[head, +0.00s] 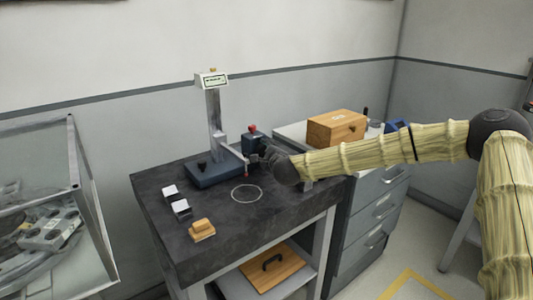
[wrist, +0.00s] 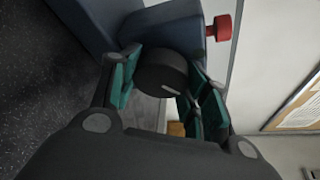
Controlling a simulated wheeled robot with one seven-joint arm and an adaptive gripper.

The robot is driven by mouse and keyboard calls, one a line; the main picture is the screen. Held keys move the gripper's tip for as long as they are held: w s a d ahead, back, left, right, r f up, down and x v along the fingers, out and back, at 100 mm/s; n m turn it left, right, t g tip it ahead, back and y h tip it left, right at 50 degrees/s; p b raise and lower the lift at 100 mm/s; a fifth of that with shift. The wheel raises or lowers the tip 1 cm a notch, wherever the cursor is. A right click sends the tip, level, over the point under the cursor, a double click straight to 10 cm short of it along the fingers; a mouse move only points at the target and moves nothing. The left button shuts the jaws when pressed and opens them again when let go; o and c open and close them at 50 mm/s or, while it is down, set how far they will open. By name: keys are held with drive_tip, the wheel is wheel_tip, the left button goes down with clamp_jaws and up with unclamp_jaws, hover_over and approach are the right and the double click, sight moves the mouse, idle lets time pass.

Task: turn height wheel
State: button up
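The height gauge has a dark blue base (head: 215,172), a grey column (head: 214,118) and a white display head (head: 211,80). It stands on a black table plate. A dark blue housing with a red knob (head: 252,129) sits right of the column; the red knob also shows in the wrist view (wrist: 222,28). The height wheel (wrist: 162,74) is a black round knob with a short white mark on its face. My gripper (wrist: 163,82) has its green-padded fingers on either side of the wheel, apparently touching its rim. In the head view my gripper (head: 266,153) partly hides this spot.
Two small blocks (head: 181,208) and a yellow-brown block (head: 201,229) lie on the table plate (head: 160,235) at front left. A white ring mark (head: 246,194) is on the plate. A wooden box (head: 337,128) stands on the drawer cabinet (head: 375,212) at right, near my arm.

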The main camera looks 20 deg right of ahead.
drive_tip(key=shift+d, duration=0.15)
drive_tip(key=shift+f, duration=0.1)
drive_tip(key=shift+m, duration=0.3)
drive_tip(key=shift+m+g+y+b, duration=0.6)
drive_tip(key=shift+m+y+b, duration=0.1)
drive_tip(key=shift+m, duration=0.4)
drive_tip(key=m+g+y+b, duration=0.1)
drive_tip(key=m+y, duration=0.1)
drive_tip(key=m, duration=0.1)
drive_tip(key=shift+m, duration=0.4)
